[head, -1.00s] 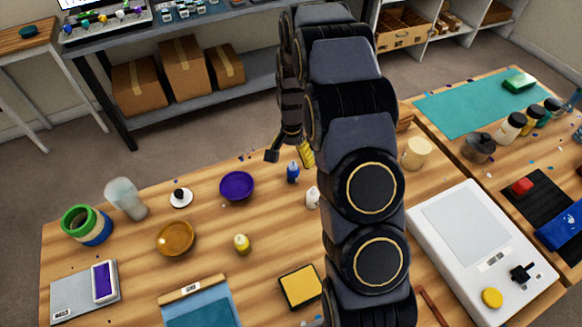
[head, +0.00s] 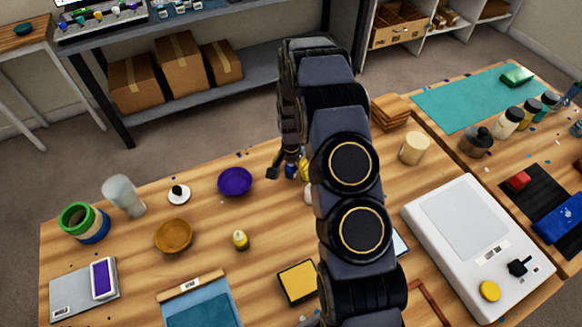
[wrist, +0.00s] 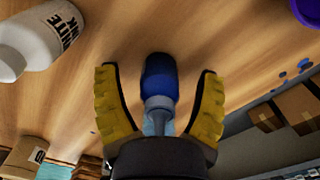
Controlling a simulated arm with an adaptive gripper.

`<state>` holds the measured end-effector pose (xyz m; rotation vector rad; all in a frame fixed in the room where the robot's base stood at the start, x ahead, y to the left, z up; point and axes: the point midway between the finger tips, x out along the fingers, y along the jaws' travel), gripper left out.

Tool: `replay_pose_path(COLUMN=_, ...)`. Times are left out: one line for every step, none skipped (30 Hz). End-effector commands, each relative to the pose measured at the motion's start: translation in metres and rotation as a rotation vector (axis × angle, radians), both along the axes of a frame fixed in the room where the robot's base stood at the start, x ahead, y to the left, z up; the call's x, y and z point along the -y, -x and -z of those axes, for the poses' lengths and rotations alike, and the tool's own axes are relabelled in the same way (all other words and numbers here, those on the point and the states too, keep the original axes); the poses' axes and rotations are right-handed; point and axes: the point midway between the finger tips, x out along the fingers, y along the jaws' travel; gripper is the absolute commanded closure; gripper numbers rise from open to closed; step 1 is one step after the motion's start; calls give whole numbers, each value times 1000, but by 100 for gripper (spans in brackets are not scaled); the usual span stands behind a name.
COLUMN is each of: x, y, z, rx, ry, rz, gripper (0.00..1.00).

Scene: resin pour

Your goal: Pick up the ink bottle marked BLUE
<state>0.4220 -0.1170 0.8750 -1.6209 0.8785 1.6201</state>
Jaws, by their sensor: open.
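The blue ink bottle (wrist: 160,78) stands between the two yellow fingers of my gripper (wrist: 160,90) in the wrist view, with a visible gap on both sides. Its label is not readable there. In the head view my gripper (head: 288,172) is low over the far part of the table, and the blue bottle (head: 291,170) shows only partly behind it. A white bottle (wrist: 38,42) lettered WHITE INK is at the upper left of the wrist view. In the head view, my arm mostly hides it.
A purple bowl (head: 235,181) is left of my gripper. A yellow bottle (head: 240,239) and an amber bowl (head: 173,236) are nearer the front. A cream cylinder (head: 414,148) and a white scale (head: 470,235) are to the right.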

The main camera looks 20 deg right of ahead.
Motion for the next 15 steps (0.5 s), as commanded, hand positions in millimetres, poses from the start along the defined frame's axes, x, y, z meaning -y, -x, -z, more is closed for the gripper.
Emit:
replay_pose_path(x=0, y=0, z=0, rx=0, ry=0, rz=0, gripper=43)
replay_pose_path(x=0, y=0, z=0, rx=0, ry=0, rz=0, gripper=56)
replay_pose_path(x=0, y=0, z=0, rx=0, ry=0, rz=0, gripper=73)
replay_pose_path(x=0, y=0, z=0, rx=0, ry=0, rz=0, gripper=86)
replay_pose_path(x=0, y=0, z=0, rx=0, ry=0, rz=0, gripper=98)
replay_pose_path(x=0, y=0, z=0, rx=0, ry=0, rz=0, gripper=98)
replay_pose_path(x=0, y=0, z=0, rx=0, ry=0, rz=0, gripper=98)
replay_pose_path(x=0, y=0, z=0, rx=0, ry=0, rz=0, gripper=99)
replay_pose_path(x=0, y=0, z=0, rx=0, ry=0, rz=0, gripper=99)
replay_pose_path(x=0, y=0, z=0, rx=0, ry=0, rz=0, gripper=99)
replay_pose_path(x=0, y=0, z=0, rx=0, ry=0, rz=0, gripper=99)
replay_pose_path(x=0, y=0, z=0, rx=0, ry=0, rz=0, gripper=100)
replay_pose_path(x=0, y=0, z=0, rx=0, ry=0, rz=0, gripper=100)
replay_pose_path(x=0, y=0, z=0, rx=-1, ry=-1, rz=0, gripper=100)
replay_pose_path(x=0, y=0, z=0, rx=-1, ry=-1, rz=0, gripper=100)
